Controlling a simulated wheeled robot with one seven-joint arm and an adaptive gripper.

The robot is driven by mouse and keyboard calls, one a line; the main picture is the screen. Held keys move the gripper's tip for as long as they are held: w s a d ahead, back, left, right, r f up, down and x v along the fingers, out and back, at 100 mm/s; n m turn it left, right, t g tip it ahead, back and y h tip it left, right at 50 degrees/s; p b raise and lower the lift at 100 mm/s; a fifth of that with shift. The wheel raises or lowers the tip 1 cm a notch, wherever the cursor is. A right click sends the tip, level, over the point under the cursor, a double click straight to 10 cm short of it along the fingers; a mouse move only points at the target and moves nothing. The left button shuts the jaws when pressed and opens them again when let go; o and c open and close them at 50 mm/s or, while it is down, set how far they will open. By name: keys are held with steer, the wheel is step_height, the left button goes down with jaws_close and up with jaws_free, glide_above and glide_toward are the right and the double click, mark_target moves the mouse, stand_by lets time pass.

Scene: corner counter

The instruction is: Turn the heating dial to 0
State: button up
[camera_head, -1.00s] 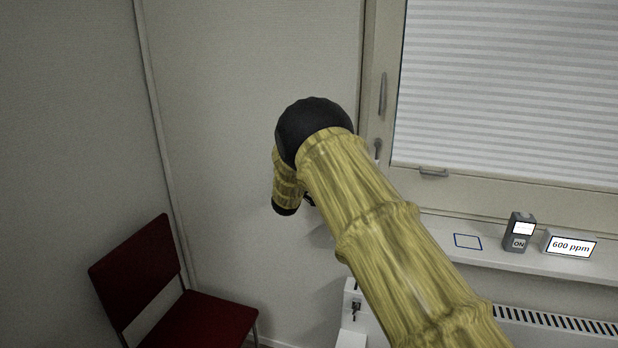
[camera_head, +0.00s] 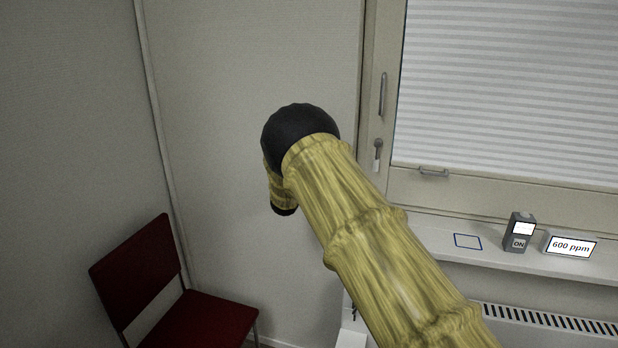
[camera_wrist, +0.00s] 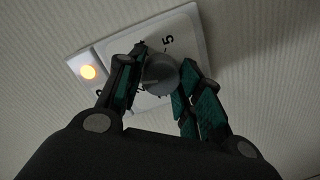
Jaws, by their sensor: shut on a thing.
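The heating dial (camera_wrist: 161,72) is a grey round knob on a white wall plate (camera_wrist: 187,38) in the wrist view. Black digits ring it; a 5 shows at its upper right, and other marks are partly hidden by the fingers. My gripper (camera_wrist: 160,84) is shut on the dial, one dark green-lined finger on each side. I cannot read which number the dial points to. In the head view my arm hides the dial and the gripper.
An orange light (camera_wrist: 88,72) glows on the plate's left part. In the head view a red chair (camera_head: 150,270) stands left. A grey ON device (camera_head: 520,232) and a 600 ppm display (camera_head: 570,246) stand on the sill, above a radiator (camera_head: 560,322). A window handle (camera_head: 377,155) is close to my arm.

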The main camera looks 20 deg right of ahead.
steer(key=o, duration=1)
steer(key=shift+o, duration=0.2)
steer(key=shift+s, duration=0.1)
steer(key=f+v, duration=0.1)
steer(key=v, duration=1.1)
steer(key=shift+r, duration=0.3)
